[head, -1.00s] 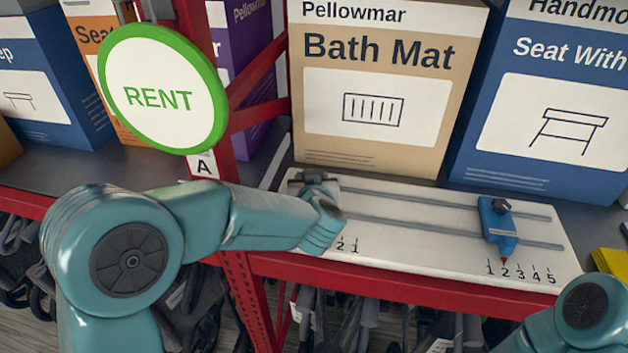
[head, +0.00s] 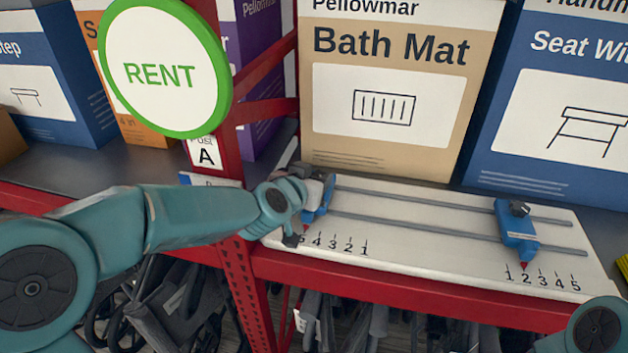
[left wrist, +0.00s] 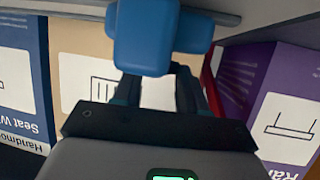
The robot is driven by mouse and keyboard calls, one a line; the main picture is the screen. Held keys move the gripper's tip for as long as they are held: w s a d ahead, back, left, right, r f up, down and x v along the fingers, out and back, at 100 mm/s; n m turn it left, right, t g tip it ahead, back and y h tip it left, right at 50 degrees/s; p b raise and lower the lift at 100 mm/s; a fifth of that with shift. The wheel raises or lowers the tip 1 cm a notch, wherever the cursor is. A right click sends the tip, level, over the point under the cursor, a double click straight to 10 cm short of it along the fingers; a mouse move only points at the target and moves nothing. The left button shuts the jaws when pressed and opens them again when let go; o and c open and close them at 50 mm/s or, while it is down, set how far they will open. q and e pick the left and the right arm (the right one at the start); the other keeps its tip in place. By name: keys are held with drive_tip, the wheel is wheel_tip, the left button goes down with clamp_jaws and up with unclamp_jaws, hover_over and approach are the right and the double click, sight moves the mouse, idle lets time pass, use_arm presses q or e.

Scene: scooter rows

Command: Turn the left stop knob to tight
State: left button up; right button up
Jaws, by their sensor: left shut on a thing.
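The left blue stop (head: 318,203) stands near the left end of the two rails, by the high end of its number scale. My left gripper (head: 312,188) reaches it from the left and is shut at its knob, which the gripper hides. In the left wrist view the stop's blue body (left wrist: 145,38) covers the tips of my left gripper's dark fingers (left wrist: 157,85). My right gripper is out of view.
The white board (head: 430,255) with rails lies on a red-edged shelf. A second blue stop (head: 517,232) with a black knob (head: 519,209) stands at the right. Boxes, including Bath Mat (head: 390,105), stand behind. A RENT sign (head: 163,72) hangs in front of the post.

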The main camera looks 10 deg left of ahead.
use_arm(q)
drive_tip(key=shift+r, duration=0.2)
drive_tip(key=o, duration=1)
drive_tip(key=shift+o, duration=0.3)
drive_tip(key=shift+w+f, duration=0.1)
drive_tip(key=shift+a, duration=0.1)
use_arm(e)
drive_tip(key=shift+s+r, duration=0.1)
